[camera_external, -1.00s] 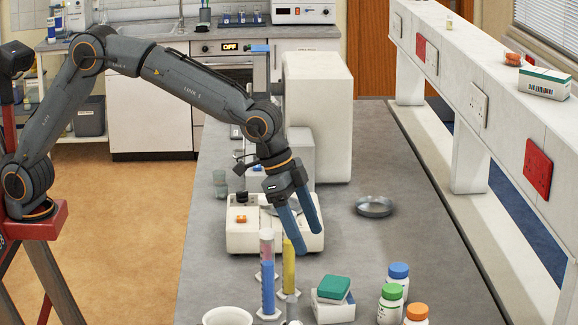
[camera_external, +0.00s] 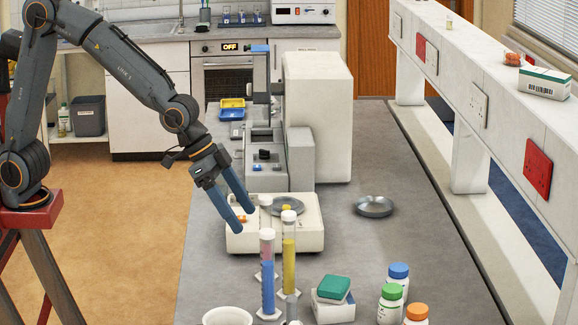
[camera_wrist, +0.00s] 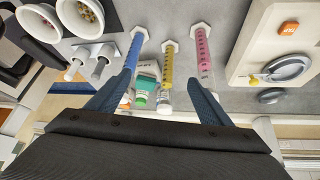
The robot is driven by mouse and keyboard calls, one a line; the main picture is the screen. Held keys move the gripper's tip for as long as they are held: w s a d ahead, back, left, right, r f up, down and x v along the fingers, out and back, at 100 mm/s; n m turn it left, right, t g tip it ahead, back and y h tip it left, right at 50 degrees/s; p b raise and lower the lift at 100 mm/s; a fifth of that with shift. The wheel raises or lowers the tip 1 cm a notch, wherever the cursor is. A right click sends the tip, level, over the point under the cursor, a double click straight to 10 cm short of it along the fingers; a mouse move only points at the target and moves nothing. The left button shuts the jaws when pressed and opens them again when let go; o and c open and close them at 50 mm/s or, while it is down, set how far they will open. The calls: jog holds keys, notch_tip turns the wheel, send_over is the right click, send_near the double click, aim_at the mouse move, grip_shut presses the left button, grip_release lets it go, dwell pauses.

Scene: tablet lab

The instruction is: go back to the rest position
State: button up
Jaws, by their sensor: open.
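My gripper (camera_external: 233,216) is open, with its two blue fingers apart and nothing between them. In the external view it hangs over the left edge of the bench, in front of the left part of the white balance (camera_external: 312,236). The fingers also show in the wrist view (camera_wrist: 160,95), pointing toward the stoppered tubes. My arm is bent, with its base at the left on a red stand.
A blue tube (camera_external: 268,288), a yellow tube (camera_external: 289,262) and a pink tube (camera_wrist: 203,50) stand near my gripper. A white bowl (camera_external: 228,317), several bottles and a metal dish (camera_external: 374,207) are on the bench.

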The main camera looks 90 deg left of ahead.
jog(key=s+a+f+n+g+b, duration=0.1)
jog(key=s+a+f, duration=0.4)
jog(key=s, duration=0.2)
jog(key=s+a+f+n+g+y+b, duration=0.1)
jog(key=s+a+f+g, duration=0.1)
jog(key=s+a+f, duration=0.2)
jog(key=s+a+f+n+g+y+b, duration=0.1)
jog(key=s+a+f, duration=0.4)
jog(key=s, duration=0.7)
jog(key=shift+a+f+g, duration=0.3)
jog(key=shift+a+f, duration=0.05)
jog(key=shift+a, duration=0.85)
